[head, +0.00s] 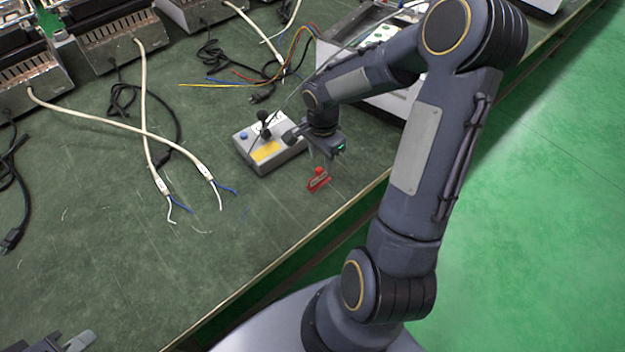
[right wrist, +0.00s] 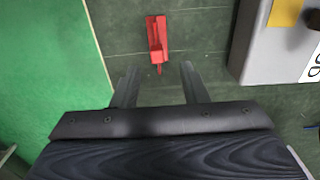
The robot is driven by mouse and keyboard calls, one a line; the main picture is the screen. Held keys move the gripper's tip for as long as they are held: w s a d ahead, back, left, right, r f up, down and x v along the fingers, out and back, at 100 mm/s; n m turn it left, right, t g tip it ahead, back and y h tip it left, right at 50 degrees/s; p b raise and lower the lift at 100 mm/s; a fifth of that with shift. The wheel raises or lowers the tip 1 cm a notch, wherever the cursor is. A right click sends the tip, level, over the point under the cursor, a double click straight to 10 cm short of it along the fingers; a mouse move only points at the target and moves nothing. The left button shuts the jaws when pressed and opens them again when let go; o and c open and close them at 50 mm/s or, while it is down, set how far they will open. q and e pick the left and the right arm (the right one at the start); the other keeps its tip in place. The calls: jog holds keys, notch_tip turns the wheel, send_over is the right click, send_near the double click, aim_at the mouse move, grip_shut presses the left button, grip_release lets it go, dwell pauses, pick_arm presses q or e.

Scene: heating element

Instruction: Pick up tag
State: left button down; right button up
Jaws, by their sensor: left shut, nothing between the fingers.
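The red tag (head: 318,181) lies on the green-grey table near its front edge, just in front of a grey control box. In the right wrist view the tag (right wrist: 157,40) is a narrow red piece with a pointed end facing my fingers. My right gripper (head: 326,158) is above and close to the tag, pointing down. Its two fingers (right wrist: 160,72) are spread with nothing between them, and the tag is just past the fingertips. My left gripper (head: 78,342) shows only in part at the bottom left corner, shut and away from the tag.
The grey control box (head: 268,150) with a yellow label, blue button and black lever stands beside the tag. Cables with bare ends (head: 165,187) lie to the left. Heating units (head: 115,40) line the back. Green floor (head: 530,200) lies beyond the table edge.

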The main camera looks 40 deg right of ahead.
aim_at(319, 169)
jog(key=f, duration=0.4)
jog(key=a+f, duration=0.1)
jog(key=f, duration=0.1)
jog(key=shift+s+f+b, duration=0.15)
jog(key=shift+b, duration=0.25)
jog(key=shift+c, duration=0.3)
grip_shut()
